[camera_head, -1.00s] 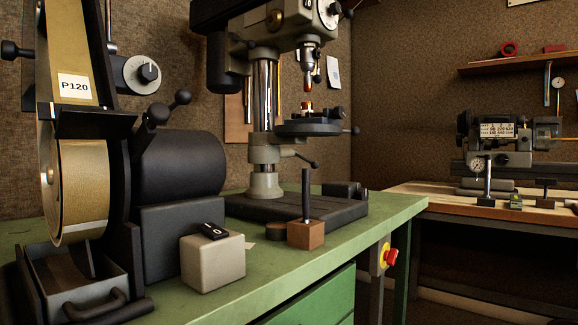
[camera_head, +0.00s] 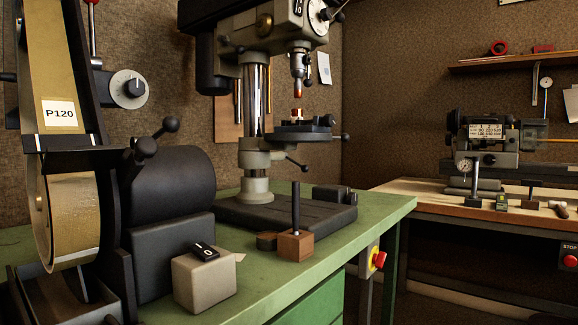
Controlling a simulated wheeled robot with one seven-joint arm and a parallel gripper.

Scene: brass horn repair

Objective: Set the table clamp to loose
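The drill press (camera_head: 256,110) stands on the green bench. Its round work table (camera_head: 300,133) sits partway up the column. A grey collar with a small black-knobbed lever (camera_head: 296,163) is on the column below the table; the lever points right and slightly down. I take this lever for the table clamp, but cannot tell whether it is tight or loose. A small brass and red part (camera_head: 297,115) rests on the table under the chuck (camera_head: 298,88). My gripper is not in view.
A belt grinder marked P120 (camera_head: 58,114) fills the near left. A switch box (camera_head: 204,280) and a wooden block with a dark rod (camera_head: 295,245) stand on the green bench (camera_head: 262,293). A red stop button (camera_head: 379,260) is on its side. A second bench (camera_head: 440,208) with a machine is right.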

